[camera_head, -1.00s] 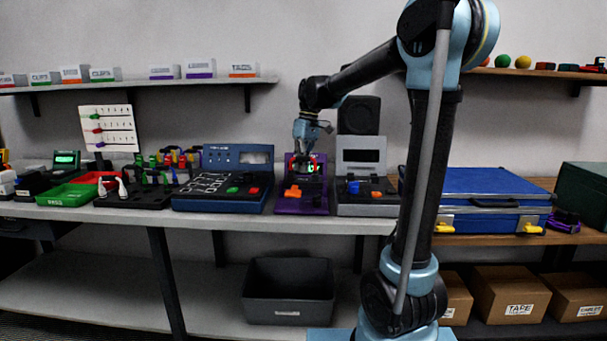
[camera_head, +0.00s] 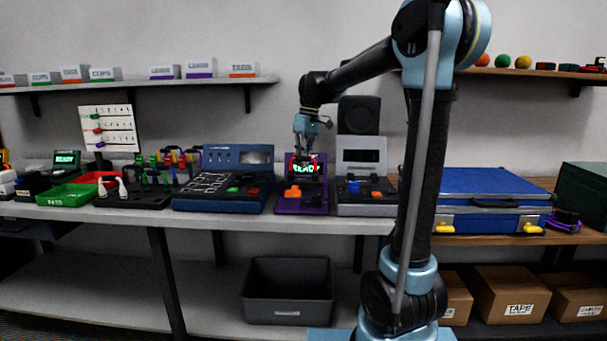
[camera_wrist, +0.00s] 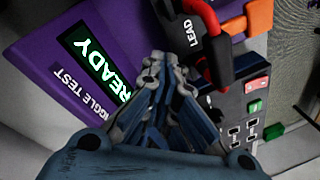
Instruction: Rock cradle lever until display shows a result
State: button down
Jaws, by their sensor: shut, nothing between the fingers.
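The purple test unit (camera_head: 289,205) stands on the bench in the head view, with an orange part (camera_head: 292,191) low on its front. Its display (camera_head: 305,169) shows READY in green. In the wrist view the purple unit (camera_wrist: 50,58) carries partly hidden lettering ending in "GGLE TEST", and its display (camera_wrist: 92,68) also reads READY. Beside the display are a black block marked LEAD (camera_wrist: 188,28), a red cable (camera_wrist: 217,50) and an orange part (camera_wrist: 259,15). My gripper (camera_head: 302,152) is shut and empty at the unit's upper part; its fingertips (camera_wrist: 165,62) are near the LEAD block. Contact is unclear.
A blue panel unit (camera_head: 222,205) stands close on the left and a grey unit (camera_head: 362,209) close on the right. A small display (camera_head: 66,158) at far left also reads READY. A blue case (camera_head: 490,185) lies farther right.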

dwell(0.3)
jog(key=w+r, duration=0.1)
jog(key=w, duration=0.1)
jog(key=w+r, duration=0.2)
jog(key=shift+d, duration=0.1)
dwell(0.5)
dwell(0.4)
